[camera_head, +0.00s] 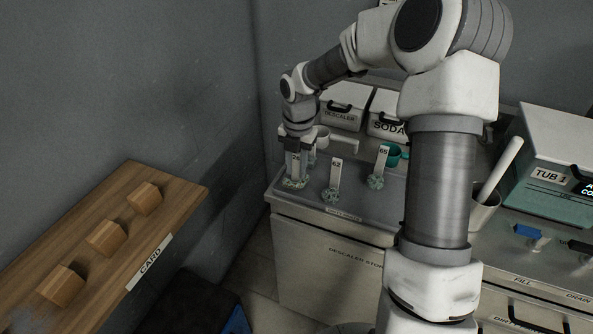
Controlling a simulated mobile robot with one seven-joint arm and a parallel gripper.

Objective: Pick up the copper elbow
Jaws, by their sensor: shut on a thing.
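My gripper (296,160) points down at the left end of the grey counter. It is shut on a pale upright tag with a number starting with 2, which stands on a crusted grey-green piece (294,183). The piece is at the counter top; I cannot tell whether it touches it. Two similar crusted pieces stand to its right: one with tag 62 (331,195) and one with tag 65 (376,181). No plainly copper-coloured elbow shows, and I cannot tell which piece is the copper elbow.
Behind are a white scoop (343,143), a teal scoop (397,157), and DESCALER (342,104) and SODA (383,110) boxes. A wooden shelf (172,177) with wooden blocks is at left.

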